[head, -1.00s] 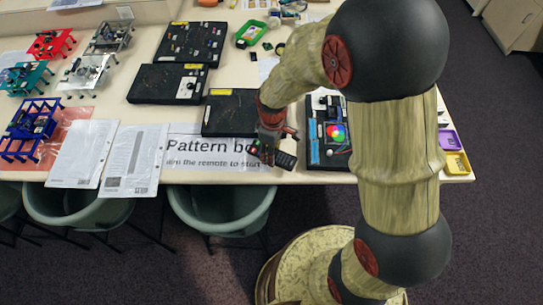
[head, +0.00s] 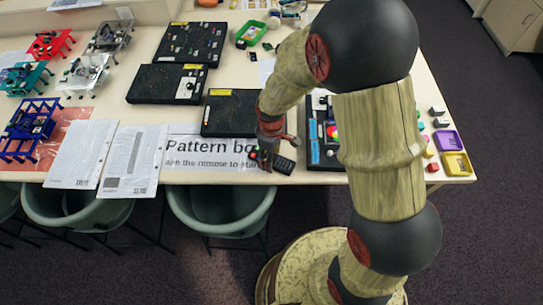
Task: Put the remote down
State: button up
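The remote (head: 285,164) is a small dark handset with pale buttons. It lies across the fingers of my gripper (head: 266,161) in the head view, near the front edge of the table. One end sticks out to the right of the fingers, and a dark end with a reddish spot shows to their left. My gripper points down and looks shut on the remote, though the fingers partly hide its middle. The remote is low over the right end of the "Pattern board" sign (head: 205,152). I cannot tell whether it touches the table.
A black board (head: 231,112) lies just behind the gripper. Another board with a colour wheel (head: 317,149) is close on the right, partly behind my arm. Yellow (head: 456,164) and purple (head: 448,141) trays sit at the right corner. Green chairs (head: 221,214) stand below the front edge.

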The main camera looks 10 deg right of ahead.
jog(key=shift+o, duration=0.5)
jog(key=s+d+r+m+t+p, duration=0.1)
jog(key=s+d+r+m+t, duration=0.15)
jog(key=r, duration=1.15)
jog(key=s+d+r+m+t+p, duration=0.1)
jog(key=s+d+r+m, duration=0.25)
jog(key=r, duration=0.95)
jog(key=s+d+r+m+t, duration=0.2)
jog(key=s+d+r+m, duration=0.1)
jog(key=s+r, duration=0.4)
jog(key=s+m, duration=0.1)
jog(key=s, duration=0.2)
jog(key=shift+s+d+r+m, duration=0.15)
jog(key=shift+s+m, duration=0.15)
